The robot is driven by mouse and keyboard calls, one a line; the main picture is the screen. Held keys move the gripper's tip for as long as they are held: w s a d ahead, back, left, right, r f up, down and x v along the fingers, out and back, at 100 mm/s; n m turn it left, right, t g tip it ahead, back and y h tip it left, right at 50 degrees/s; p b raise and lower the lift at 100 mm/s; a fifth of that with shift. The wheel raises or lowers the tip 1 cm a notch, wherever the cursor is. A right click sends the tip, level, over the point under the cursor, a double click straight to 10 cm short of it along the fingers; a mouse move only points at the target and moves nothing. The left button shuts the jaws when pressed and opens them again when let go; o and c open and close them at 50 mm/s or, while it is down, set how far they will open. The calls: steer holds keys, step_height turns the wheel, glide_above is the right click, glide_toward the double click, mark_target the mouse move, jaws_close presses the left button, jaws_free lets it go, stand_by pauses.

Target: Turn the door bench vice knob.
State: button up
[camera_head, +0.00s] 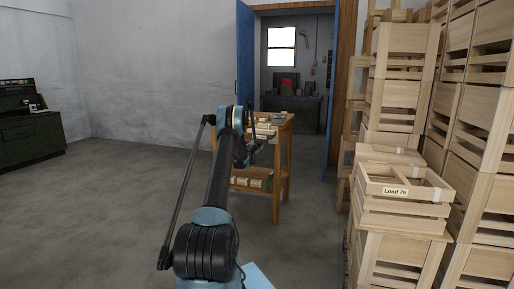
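A wooden bench (283,133) stands in front of the blue-framed doorway. My arm reaches forward toward it, and my gripper (252,143) is small and dark at the arm's far end, over the bench's left part. It overlaps the bench in the picture, so I cannot tell whether it touches anything. A small grey object (282,118) lies at the back of the bench top; I cannot tell if it is a vice. I cannot make out a vice knob; my arm and gripper hide part of the bench top. The finger opening is too small to read.
Pale blocks (264,131) lie on the bench top, with more items on its lower shelf. A dark green workbench (30,132) stands far left. The left floor is clear.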

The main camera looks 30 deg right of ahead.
steer(key=o, duration=1.1)
steer(key=shift+w+a+f, duration=0.15)
steer(key=shift+w+f, duration=0.05)
steer(key=shift+w, duration=0.05)
steer(key=shift+s, duration=0.1)
steer(key=shift+r, duration=0.1)
steer(key=shift+s, duration=0.1)
steer(key=v, duration=1.1)
steer(key=shift+s+a, duration=0.25)
steer(key=shift+a, duration=0.05)
